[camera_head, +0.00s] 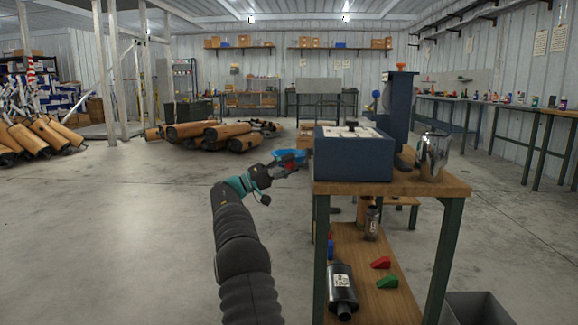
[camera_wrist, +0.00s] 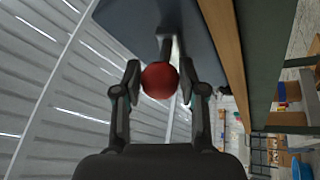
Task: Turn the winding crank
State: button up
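A crank with a round red knob (camera_wrist: 160,80) shows in the wrist view. Its grey crank arm (camera_wrist: 167,45) runs from the knob up toward a dark blue housing (camera_wrist: 200,25). My gripper (camera_wrist: 161,82) has one finger on each side of the knob, and both pads appear to touch it. In the head view my gripper (camera_head: 288,166) is just left of the dark blue box (camera_head: 353,167) on the wooden workbench (camera_head: 440,184). A little red shows at my fingertips there. The crank arm is too small to make out in the head view.
A metal pitcher-like part (camera_head: 432,157) stands on the bench's right. The lower shelf (camera_head: 375,255) holds a black muffler (camera_head: 341,290) and red and green blocks. A blue tub (camera_head: 291,156) is behind my gripper.

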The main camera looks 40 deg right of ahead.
jog(key=shift+o, duration=1.2)
jog(key=shift+w+a, duration=0.15)
jog(key=shift+s+d, duration=0.2)
jog(key=v, duration=1.2)
